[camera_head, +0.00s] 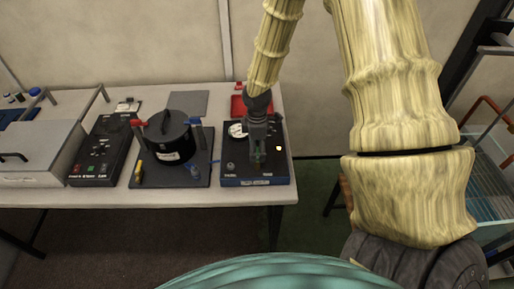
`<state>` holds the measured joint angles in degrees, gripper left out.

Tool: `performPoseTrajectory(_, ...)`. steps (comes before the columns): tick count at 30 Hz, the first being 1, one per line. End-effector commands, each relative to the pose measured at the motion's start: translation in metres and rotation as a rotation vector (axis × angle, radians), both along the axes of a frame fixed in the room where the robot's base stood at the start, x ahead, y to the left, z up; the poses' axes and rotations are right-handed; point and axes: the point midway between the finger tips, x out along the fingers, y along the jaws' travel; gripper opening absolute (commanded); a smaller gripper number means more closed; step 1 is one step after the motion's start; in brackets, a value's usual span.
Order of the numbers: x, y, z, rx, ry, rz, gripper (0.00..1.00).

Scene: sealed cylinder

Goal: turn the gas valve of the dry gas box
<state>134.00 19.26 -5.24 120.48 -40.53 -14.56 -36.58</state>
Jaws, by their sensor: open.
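A low dark box (232,172) with a blue front edge and a small label stands at the right end of the bench; I take it to be the dry gas box. No gas valve can be made out; the gripper covers the middle of the panel. I cannot tell whether the fingers touch anything there.
Left of the box, a black lidded cylinder (168,138) with red and blue fittings stands on a dark plate (200,180). Further left are a black control panel (103,150) and a grey lidded case (38,150). A red tray (238,104) lies behind the box.

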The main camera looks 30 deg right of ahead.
Motion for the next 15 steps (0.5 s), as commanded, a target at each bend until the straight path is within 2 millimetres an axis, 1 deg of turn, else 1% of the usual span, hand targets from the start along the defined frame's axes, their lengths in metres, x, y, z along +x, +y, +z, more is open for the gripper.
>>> performPoseTrajectory(6, -0.0004, 0.0001, -0.0099, 0.0, 0.0, 0.0, 0.79)
performPoseTrajectory(15, -0.0001, 0.0, -0.0117, 0.0, -0.001, 0.0, 0.79)
